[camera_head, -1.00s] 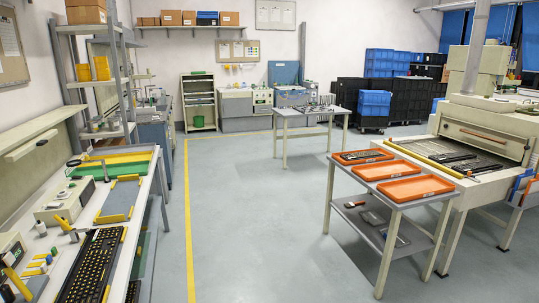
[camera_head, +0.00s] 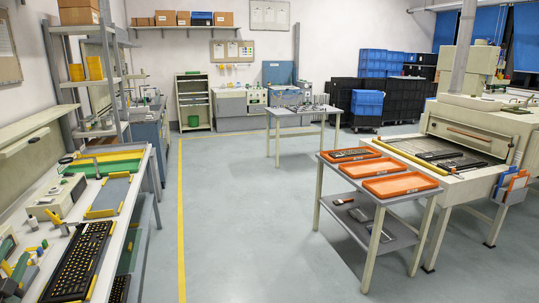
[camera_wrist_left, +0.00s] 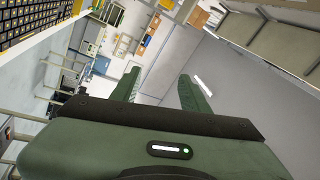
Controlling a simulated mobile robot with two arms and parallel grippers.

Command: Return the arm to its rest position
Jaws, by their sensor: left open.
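My left gripper (camera_wrist_left: 160,80) shows in the left wrist view with its two green fingers spread apart and nothing between them. Past the fingers are a grey wall and distant shelves, tilted in the picture. A black keyboard (camera_wrist_left: 38,22) on the bench lies at the upper left of that view, apart from the fingers. In the head view, the long black keyboard (camera_head: 78,262) with yellow edges lies on the left bench. Only a small greenish part at the lower left edge there may be my left gripper. My right gripper is not in view.
The left bench (camera_head: 120,225) also carries a green and yellow tray (camera_head: 105,163). A grey cart (camera_head: 345,177) with orange trays (camera_head: 400,185) stands at the right beside a large press (camera_head: 470,130). The floor (camera_head: 250,220) between is clear.

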